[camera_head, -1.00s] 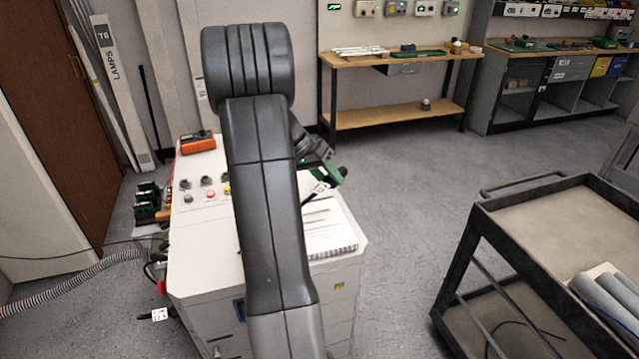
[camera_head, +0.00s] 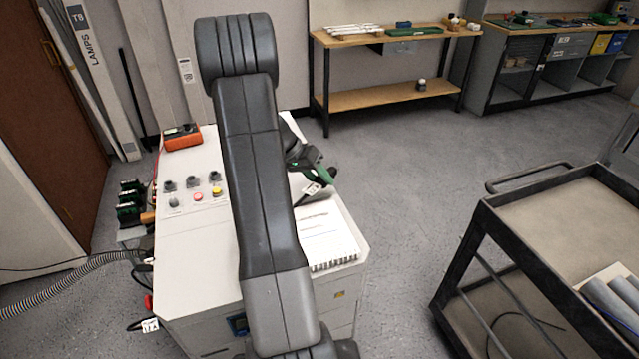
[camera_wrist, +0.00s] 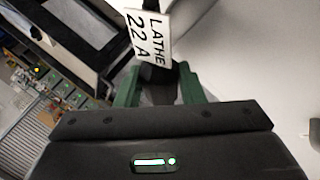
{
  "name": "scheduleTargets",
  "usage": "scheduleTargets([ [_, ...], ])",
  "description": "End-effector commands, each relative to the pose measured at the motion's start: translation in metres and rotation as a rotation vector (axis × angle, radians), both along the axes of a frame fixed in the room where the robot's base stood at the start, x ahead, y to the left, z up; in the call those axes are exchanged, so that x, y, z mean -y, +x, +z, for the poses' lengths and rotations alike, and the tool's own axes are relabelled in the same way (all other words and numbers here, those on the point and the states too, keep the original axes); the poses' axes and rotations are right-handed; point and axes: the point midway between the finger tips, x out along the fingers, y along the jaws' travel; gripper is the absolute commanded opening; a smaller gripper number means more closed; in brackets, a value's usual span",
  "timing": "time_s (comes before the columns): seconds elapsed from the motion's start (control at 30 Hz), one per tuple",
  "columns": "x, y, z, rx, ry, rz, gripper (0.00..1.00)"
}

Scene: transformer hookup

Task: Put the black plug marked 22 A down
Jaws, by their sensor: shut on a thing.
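My gripper (camera_head: 318,172) is shut on the black plug (camera_wrist: 158,86), with its green fingers on either side of it in the wrist view. A white tag reading "LATHE 22 A" (camera_wrist: 148,37) hangs at the plug; it shows small in the head view (camera_head: 311,189). In the head view my gripper is over the far right part of the white cabinet top, beyond the notebook. The plug is mostly hidden there, and I cannot tell whether it touches the surface.
The white cabinet (camera_head: 200,265) carries a notebook (camera_head: 326,235), several knobs and buttons, and an orange meter (camera_head: 183,137). Another tagged lead (camera_head: 150,325) is at its lower left. A dark cart (camera_head: 470,250) stands right; a wooden workbench (camera_head: 390,90) stands behind. Floor between is clear.

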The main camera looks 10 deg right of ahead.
Motion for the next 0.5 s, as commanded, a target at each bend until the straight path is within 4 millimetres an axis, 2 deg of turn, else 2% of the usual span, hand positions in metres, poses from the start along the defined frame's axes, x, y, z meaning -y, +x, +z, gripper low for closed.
scheduleTargets([
  [0.1, 0.000, -0.001, -0.018, -0.006, -0.002, 0.001, 0.06],
  [0.17, 0.000, 0.000, -0.023, -0.003, -0.001, 0.000, 0.06],
  [0.5, 0.000, 0.000, -0.027, -0.001, -0.001, 0.000, 0.06],
])
